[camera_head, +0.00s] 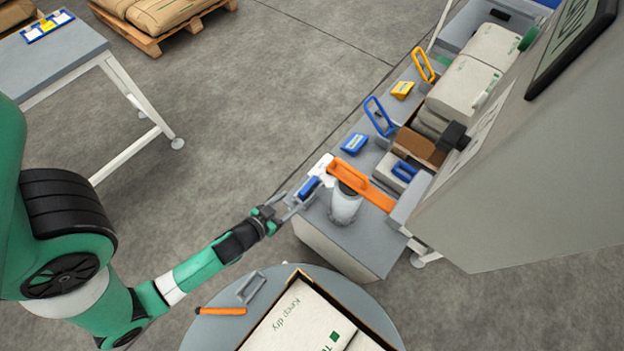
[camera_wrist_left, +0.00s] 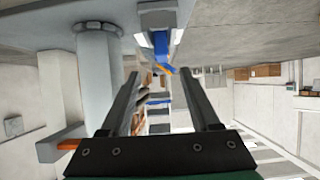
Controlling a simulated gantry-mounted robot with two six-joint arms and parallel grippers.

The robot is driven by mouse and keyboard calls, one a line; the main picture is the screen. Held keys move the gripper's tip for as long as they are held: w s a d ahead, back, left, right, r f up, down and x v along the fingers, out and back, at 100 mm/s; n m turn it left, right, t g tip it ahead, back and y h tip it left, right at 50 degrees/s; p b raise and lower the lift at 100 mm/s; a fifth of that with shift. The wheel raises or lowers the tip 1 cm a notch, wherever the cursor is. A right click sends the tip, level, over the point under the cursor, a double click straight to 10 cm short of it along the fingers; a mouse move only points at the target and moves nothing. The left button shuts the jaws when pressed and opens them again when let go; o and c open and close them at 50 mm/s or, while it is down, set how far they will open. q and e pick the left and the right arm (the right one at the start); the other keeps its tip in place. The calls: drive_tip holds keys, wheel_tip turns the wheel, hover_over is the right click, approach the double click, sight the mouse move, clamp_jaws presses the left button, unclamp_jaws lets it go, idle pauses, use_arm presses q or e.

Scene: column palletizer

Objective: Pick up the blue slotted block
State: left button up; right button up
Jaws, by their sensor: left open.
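A small blue block (camera_head: 309,187) lies at the near left end of the grey bench, by a white pad. Its slot is too small to make out. My left gripper (camera_head: 287,202) is open and empty, just left of this block with its fingers pointing at it. In the left wrist view, a blue piece (camera_wrist_left: 161,44) shows ahead of and above the open fingers (camera_wrist_left: 159,74), apart from them. A second blue block (camera_head: 354,143) with a pale label lies farther back on the bench. My right gripper is not in view.
A blue loop handle (camera_head: 379,116) is farther back. A round table (camera_head: 212,332) with a box is in front.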

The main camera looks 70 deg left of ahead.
sight(306, 188)
use_arm(q)
drive_tip(key=x, duration=0.6)
drive_tip(key=shift+w+b, duration=0.15)
drive_tip(key=shift+b, duration=0.25)
drive_tip(key=b+x, duration=0.1)
drive_tip(key=x, duration=0.4)
drive_tip(key=shift+a+b, duration=0.3)
drive_tip(key=shift+b, duration=0.1)
clamp_jaws()
